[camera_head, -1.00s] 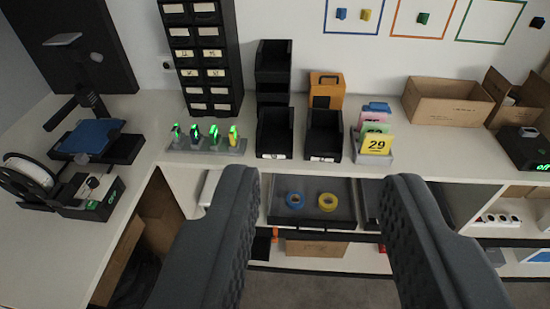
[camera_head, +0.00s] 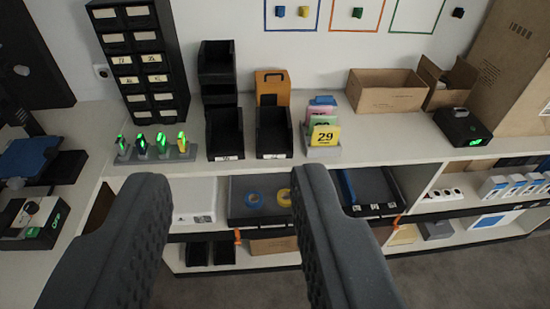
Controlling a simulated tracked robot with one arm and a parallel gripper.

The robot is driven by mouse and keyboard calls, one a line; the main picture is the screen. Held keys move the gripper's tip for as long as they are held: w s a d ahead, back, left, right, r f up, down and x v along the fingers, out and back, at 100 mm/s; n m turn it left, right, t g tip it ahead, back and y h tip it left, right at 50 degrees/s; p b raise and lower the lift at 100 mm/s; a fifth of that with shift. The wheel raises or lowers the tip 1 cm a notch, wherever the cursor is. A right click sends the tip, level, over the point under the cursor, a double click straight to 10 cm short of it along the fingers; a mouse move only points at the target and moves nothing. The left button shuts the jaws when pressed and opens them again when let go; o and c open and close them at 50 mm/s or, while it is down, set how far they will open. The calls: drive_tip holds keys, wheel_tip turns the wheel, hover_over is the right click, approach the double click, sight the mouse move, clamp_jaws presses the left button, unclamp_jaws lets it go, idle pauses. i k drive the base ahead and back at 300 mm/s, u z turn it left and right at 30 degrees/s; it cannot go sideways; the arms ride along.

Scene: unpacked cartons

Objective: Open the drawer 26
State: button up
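A black drawer cabinet (camera_head: 140,58) stands at the upper left of the white counter against the wall. It has two columns of small drawers with whitish labels, its top is cut off by the frame, and all visible drawers look shut. The labels are too small to read, so I cannot tell which drawer is 26. My gripper (camera_head: 232,190) is open and empty, its two dark grey fingers wide apart in the foreground. It appears below and to the right of the cabinet in the picture, apart from it.
Green-lit tools in a rack (camera_head: 155,154) stand in front of the cabinet. Cardboard boxes (camera_head: 387,96) are further right. Shelves with trays lie below the counter.

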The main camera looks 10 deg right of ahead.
sight(128, 84)
drive_tip(key=z, duration=0.05)
drive_tip(key=k, duration=0.35)
drive_tip(key=u, duration=0.55)
drive_tip(key=i, duration=1.55)
drive_tip(key=z, duration=0.45)
